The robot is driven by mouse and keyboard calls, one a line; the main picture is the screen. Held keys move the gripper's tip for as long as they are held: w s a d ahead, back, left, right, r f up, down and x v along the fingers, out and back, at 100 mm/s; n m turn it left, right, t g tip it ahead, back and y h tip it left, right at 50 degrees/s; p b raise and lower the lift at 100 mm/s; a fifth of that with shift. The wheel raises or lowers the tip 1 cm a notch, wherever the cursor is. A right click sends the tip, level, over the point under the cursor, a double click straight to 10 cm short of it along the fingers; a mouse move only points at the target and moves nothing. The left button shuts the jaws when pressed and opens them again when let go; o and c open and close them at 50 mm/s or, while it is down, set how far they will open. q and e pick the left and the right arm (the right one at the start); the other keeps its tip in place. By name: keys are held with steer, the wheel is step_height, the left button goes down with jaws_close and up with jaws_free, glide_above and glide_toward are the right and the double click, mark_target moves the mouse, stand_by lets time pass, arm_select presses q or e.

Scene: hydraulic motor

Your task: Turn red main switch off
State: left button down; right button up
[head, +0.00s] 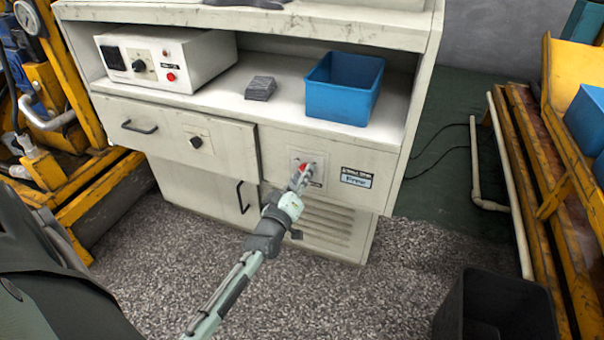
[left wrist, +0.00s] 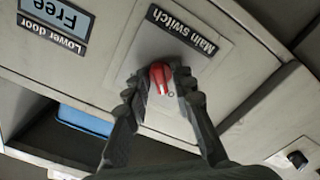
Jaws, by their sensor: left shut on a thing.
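The red main switch (head: 304,170) is a rotary knob on a light plate on the front of the grey cabinet, below the shelf. In the left wrist view the red knob (left wrist: 160,78) sits under the "Main Switch" label (left wrist: 182,30), with a "0" mark beside it. My left gripper (head: 299,180) reaches the switch from the front. In the left wrist view its two dark fingers (left wrist: 158,86) are closed around the knob, one on each side. The fingers hide part of the plate. My right gripper is not in view.
A label reading "Free" (head: 356,178) is right of the switch. On the shelf above are a blue bin (head: 343,90), a dark stack (head: 260,88) and a control box (head: 165,58). Yellow machinery flanks both sides. A black bin (head: 497,308) stands at the lower right.

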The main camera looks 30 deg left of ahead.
arm_select(q)
steer(key=shift+n, duration=0.3)
stand_by(0.4)
steer(key=c, duration=1.6)
jaws_free()
steer(key=v, duration=1.2)
